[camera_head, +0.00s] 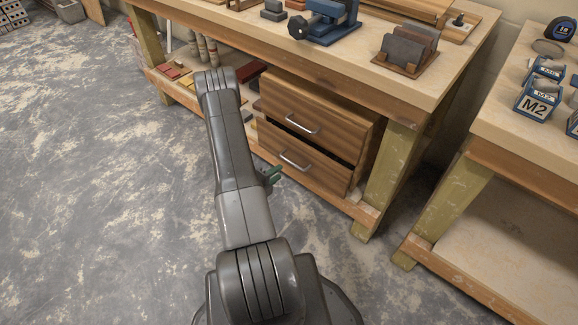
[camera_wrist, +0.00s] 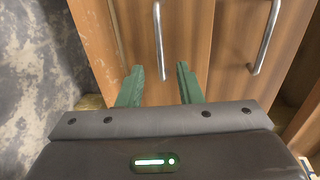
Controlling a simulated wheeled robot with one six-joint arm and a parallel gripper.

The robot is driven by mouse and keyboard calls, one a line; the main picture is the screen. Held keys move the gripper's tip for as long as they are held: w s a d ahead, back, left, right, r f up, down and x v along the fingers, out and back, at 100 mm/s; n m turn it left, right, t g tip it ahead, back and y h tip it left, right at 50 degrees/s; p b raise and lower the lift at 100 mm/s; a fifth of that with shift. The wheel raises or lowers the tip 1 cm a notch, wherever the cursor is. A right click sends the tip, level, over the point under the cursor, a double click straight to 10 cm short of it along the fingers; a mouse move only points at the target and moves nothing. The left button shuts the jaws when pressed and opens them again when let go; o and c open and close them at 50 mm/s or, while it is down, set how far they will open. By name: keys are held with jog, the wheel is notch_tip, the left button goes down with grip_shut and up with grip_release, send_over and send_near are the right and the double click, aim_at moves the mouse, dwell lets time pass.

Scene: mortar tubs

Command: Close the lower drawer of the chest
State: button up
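The wooden chest stands on the low shelf under the workbench. Its lower drawer (camera_head: 292,160) has a brown wood front and a metal bar handle (camera_head: 296,161). A dark gap shows above this front, so the drawer looks slightly pulled out. The upper drawer (camera_head: 312,112) is above it. My gripper (camera_head: 272,174) is just in front of the lower drawer, partly hidden by my arm. In the wrist view its green fingers (camera_wrist: 160,67) are open, with the lower drawer's handle (camera_wrist: 158,35) lined up between them. I cannot tell whether they touch anything.
The workbench top (camera_head: 345,55) is above the chest, and its front leg (camera_head: 385,180) stands right of the chest. A second bench (camera_head: 520,145) is at the right. Small blocks (camera_head: 180,78) lie on the shelf at left. The floor (camera_head: 90,180) at left is clear.

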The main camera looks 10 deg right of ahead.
jog(key=b+x, duration=0.1)
jog(key=x, duration=0.6)
jog(key=shift+w+d, duration=0.3)
grip_shut()
